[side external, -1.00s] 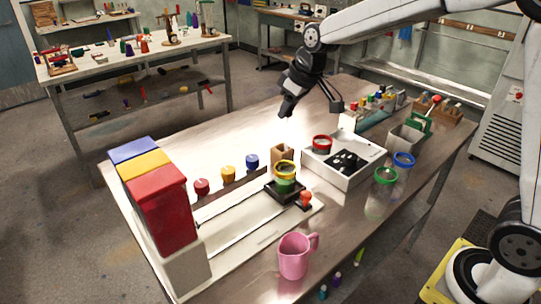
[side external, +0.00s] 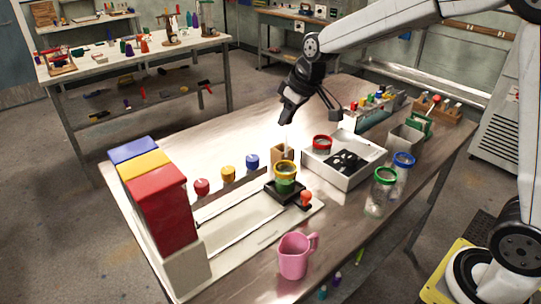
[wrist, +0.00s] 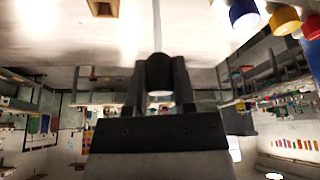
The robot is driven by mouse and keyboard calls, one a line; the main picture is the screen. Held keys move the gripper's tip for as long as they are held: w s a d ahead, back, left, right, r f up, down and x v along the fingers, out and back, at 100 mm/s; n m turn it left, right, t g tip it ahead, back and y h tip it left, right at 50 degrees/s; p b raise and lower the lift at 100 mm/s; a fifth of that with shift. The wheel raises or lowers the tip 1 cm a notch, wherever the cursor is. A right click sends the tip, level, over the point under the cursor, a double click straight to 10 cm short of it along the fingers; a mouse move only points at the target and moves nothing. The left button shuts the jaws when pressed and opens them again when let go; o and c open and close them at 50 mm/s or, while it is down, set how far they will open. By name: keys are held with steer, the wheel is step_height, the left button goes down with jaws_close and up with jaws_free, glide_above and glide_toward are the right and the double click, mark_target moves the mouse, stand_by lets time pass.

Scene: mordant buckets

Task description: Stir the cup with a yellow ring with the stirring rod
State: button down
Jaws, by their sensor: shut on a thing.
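The cup with a yellow ring (side external: 286,168) stands upright on a small black stand (side external: 285,193) near the middle of the bench. My gripper (side external: 287,116) is above and behind the cup, pointing down. In the wrist view my gripper (wrist: 160,80) is shut on the stirring rod (wrist: 157,20), a thin pale stick running out from the jaws. In the side view the rod (side external: 287,135) shows faintly below the jaws, close to the wooden holder. Its lower end is hard to make out, and it appears outside the cup.
A wooden holder (side external: 277,153) stands just behind the cup. A red-ringed cup (side external: 322,143) is on a white box (side external: 345,174) to the right. Jars with green (side external: 385,175) and blue (side external: 403,159) rings stand further right. A pink mug (side external: 294,257) is in front.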

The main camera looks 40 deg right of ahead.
mark_target(286, 148)
steer(key=shift+f, duration=4.6)
steer(key=shift+a, duration=0.65)
steer(key=shift+s+d, duration=0.35)
steer(key=shift+s, duration=0.2)
steer(key=shift+d, duration=0.1)
